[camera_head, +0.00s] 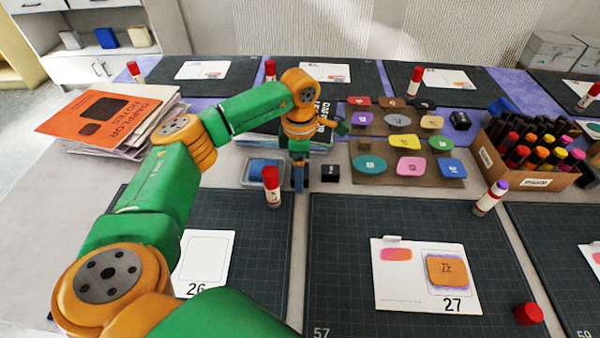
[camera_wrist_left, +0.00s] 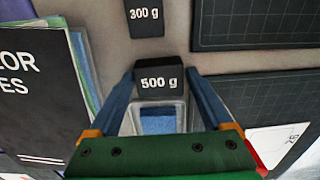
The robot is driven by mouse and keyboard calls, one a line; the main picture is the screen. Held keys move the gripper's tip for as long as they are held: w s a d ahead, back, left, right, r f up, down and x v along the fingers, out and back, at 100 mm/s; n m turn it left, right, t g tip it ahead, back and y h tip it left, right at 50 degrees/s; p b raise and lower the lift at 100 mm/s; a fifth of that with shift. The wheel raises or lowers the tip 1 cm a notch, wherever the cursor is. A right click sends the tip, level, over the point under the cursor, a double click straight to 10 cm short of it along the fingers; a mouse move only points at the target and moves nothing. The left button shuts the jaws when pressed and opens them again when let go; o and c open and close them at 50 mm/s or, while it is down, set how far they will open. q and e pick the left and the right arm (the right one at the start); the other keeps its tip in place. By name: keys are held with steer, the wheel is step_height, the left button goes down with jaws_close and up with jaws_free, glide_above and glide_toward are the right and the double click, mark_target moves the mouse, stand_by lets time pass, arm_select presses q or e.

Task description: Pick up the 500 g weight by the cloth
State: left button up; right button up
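The black 500 g weight (camera_wrist_left: 160,78) is between the blue fingers of my left gripper (camera_wrist_left: 162,85) in the left wrist view, its label towards the camera. The fingers are apart and reach its two sides; I cannot tell whether they press on it. In the head view my left gripper (camera_head: 299,182) points down just right of the clear tray (camera_head: 246,182), and the weight is hidden there. The blue cloth (camera_head: 264,168) lies in that tray; it also shows in the left wrist view (camera_wrist_left: 158,122). My right gripper is not in view.
The black 300 g weight (camera_wrist_left: 145,18) stands close by, apart from the 500 g weight. A red-capped glue stick (camera_head: 272,188) stands in front of the tray. A pile of books (camera_head: 110,120) is at left, a marker box (camera_head: 530,178) at right.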

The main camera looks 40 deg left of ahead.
arm_select(q)
jaws_close()
steer(key=shift+r, duration=0.1)
